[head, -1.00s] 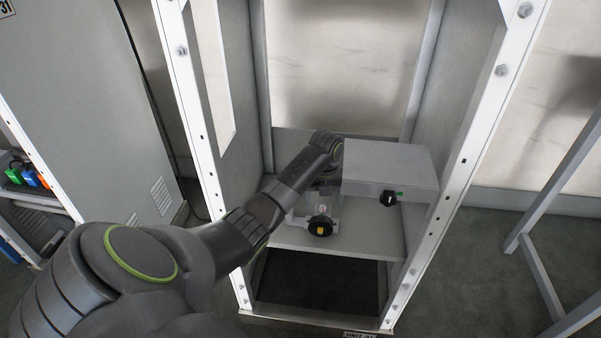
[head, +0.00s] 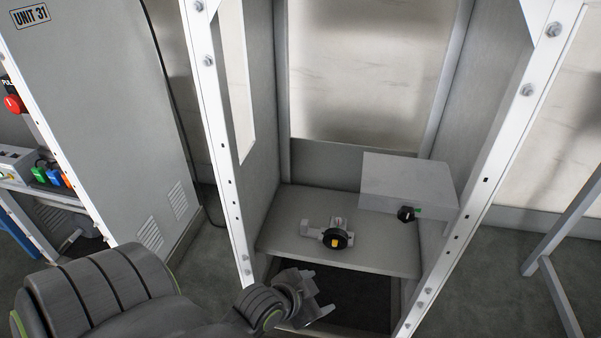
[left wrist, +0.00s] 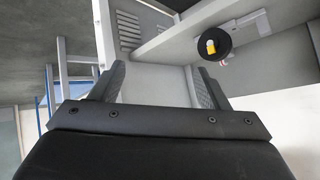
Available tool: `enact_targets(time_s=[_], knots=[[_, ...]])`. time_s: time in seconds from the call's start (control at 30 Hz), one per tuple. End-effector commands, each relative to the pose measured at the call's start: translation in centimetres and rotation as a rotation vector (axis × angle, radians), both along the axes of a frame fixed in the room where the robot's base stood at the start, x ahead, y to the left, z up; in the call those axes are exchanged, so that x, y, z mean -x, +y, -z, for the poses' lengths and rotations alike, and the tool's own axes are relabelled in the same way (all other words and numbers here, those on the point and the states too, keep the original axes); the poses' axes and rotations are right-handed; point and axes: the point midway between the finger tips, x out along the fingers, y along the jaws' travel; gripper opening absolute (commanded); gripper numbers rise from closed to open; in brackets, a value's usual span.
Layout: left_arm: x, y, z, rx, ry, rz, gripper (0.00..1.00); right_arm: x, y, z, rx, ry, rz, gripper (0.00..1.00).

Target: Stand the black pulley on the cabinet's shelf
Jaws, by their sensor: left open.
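The black pulley (head: 343,238), a disc with a yellow centre, is upright at the front of the cabinet's shelf (head: 290,222). A small light-grey bracket-like part (head: 312,231) is right behind and beside it; I cannot tell if they are joined. The pulley (left wrist: 212,50) also shows in the left wrist view, beyond the right-hand finger and apart from it. My left gripper (head: 320,295) is open and empty, in front of the shelf and below its front edge. Both fingers (left wrist: 160,85) show spread in the left wrist view. My right gripper is not in view.
White cabinet posts (head: 222,140) flank the opening. Below the shelf is a dark open space (head: 345,290). The shelf's left part is clear.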

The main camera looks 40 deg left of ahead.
Motion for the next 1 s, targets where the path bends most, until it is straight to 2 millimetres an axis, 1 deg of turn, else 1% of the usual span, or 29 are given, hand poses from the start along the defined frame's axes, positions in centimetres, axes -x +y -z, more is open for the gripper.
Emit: enact_targets(time_s=[0.03, 0.1, 0.2, 0.3, 0.43, 0.87, 1.0], knots=[[1.4, -0.1, -1.2, 0.072, -0.033, -0.078, 0.69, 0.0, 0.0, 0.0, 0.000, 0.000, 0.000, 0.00], [2.7, 0.0, -2.9, 0.163, -0.079, -0.171, 0.69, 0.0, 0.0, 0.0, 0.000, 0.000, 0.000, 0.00], [3.9, 0.1, -4.7, 0.260, -0.128, -0.264, 0.69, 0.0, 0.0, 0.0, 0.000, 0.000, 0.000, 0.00], [4.6, 0.2, -5.8, 0.314, -0.157, -0.313, 0.69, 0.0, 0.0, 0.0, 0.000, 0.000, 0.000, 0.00], [4.8, 0.2, -6.2, 0.335, -0.168, -0.331, 0.69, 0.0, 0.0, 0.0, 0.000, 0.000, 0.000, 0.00], [4.7, 0.2, -6.1, 0.333, -0.166, -0.328, 0.69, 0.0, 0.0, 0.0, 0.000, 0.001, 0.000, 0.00], [4.6, 0.3, -5.8, 0.331, -0.153, -0.331, 0.69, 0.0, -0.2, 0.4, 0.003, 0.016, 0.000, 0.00]])
